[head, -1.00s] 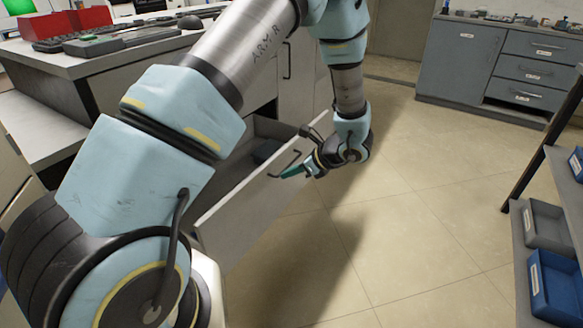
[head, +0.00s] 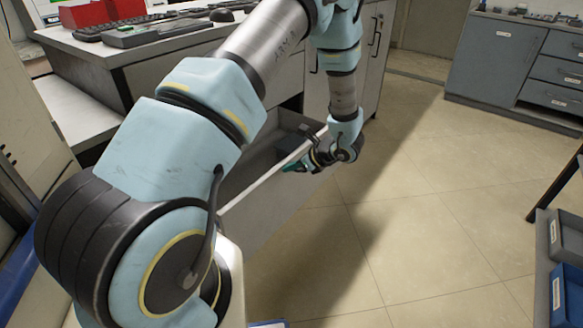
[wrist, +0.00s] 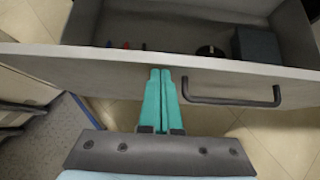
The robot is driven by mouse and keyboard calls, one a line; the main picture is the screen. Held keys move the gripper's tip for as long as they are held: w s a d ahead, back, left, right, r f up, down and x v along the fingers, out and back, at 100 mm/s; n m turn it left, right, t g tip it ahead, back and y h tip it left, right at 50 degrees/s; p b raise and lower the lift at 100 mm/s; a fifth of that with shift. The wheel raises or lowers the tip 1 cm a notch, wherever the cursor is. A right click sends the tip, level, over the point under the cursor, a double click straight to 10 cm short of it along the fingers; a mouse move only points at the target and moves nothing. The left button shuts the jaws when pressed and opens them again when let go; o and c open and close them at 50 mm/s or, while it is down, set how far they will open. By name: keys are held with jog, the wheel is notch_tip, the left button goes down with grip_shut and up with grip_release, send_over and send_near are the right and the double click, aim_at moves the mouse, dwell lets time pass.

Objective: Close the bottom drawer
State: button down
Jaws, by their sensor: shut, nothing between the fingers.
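The open bottom drawer stands out from the white cabinet under the bench. Its pale front (head: 262,205) shows in the head view, and its rim crosses the wrist view (wrist: 95,62). A dark bar handle (wrist: 232,100) is on the front, right of my fingers in the wrist view. My gripper (head: 290,168) is shut and empty. Its green fingertips (wrist: 160,72) are at the front panel near its top edge, left of the handle; I cannot tell if they touch it. My arm hides part of the drawer in the head view.
Inside the drawer are a dark box (wrist: 256,45) and a few small items. The bench top (head: 130,52) above holds a keyboard and a red box (head: 85,14). The tiled floor (head: 420,220) is clear.

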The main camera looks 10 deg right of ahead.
jog(key=w+a+b, duration=0.4)
jog(key=w+a, duration=1.1)
jog(key=w, duration=0.1)
jog(key=shift+w+a+b, duration=0.3)
jog(key=shift+w+a, duration=0.1)
jog(key=shift+s+d, duration=0.1)
